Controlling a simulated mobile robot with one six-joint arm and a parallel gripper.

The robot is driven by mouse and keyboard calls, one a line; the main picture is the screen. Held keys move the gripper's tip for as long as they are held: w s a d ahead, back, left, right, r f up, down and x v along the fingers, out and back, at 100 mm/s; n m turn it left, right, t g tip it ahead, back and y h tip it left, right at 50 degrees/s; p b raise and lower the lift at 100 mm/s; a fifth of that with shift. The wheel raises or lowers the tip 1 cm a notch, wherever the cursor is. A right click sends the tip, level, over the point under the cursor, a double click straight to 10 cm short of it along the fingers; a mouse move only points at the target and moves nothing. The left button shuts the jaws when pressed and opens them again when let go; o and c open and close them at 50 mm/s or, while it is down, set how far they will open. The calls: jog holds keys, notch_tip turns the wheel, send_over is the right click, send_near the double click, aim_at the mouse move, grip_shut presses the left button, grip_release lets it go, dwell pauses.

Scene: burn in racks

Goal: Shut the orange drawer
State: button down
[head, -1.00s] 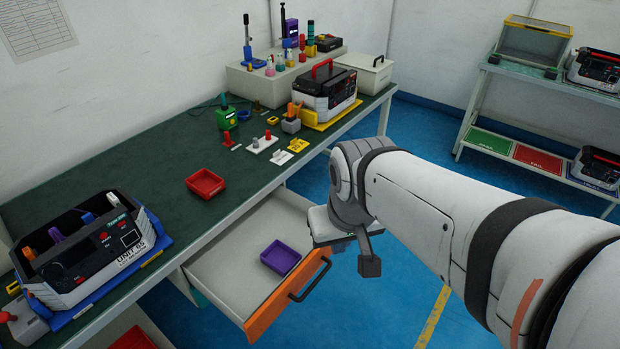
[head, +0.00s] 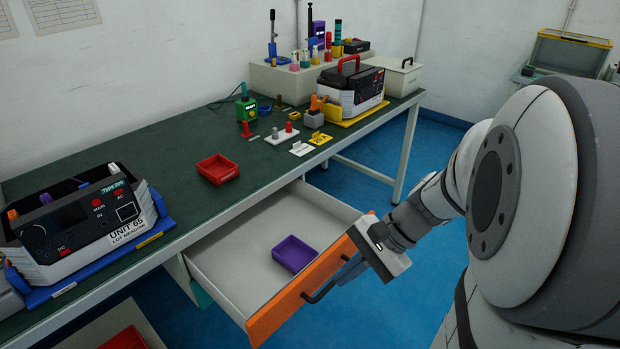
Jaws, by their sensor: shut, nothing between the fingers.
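The orange drawer stands pulled out from under the green-topped bench, its orange front (head: 290,300) facing me. It has a dark bar handle (head: 325,285), and a purple tray (head: 294,254) lies on its pale floor. My gripper (head: 352,272) is at the right part of the orange front, by the handle's right end. It is shut with nothing in it. My wrist hides part of the front's right end, and I cannot tell whether the fingers touch the front or the handle.
The bench top (head: 150,160) carries a red tray (head: 217,169), a black-and-white unit (head: 80,220) at the left and another unit (head: 350,90) at the back. A red bin (head: 124,338) is below at the left. Blue floor is open behind the drawer.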

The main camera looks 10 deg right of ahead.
jog(key=w+d+f+m+t+y+b, duration=0.1)
jog(key=w+d+f+m+t+b, duration=0.3)
jog(key=d+f+m+t+b, duration=0.45)
jog(key=w+d+f+m+t+y+b, duration=0.2)
jog(key=w+d+f+m+t+b, duration=0.35)
jog(key=d+f+m+b, duration=0.4)
jog(key=w+a+n+b, duration=0.1)
jog(key=w+a+b, duration=0.2)
jog(key=w+a, duration=0.3)
jog(key=w, duration=0.4)
jog(key=shift+f, duration=0.15)
jog(key=shift+w, duration=0.15)
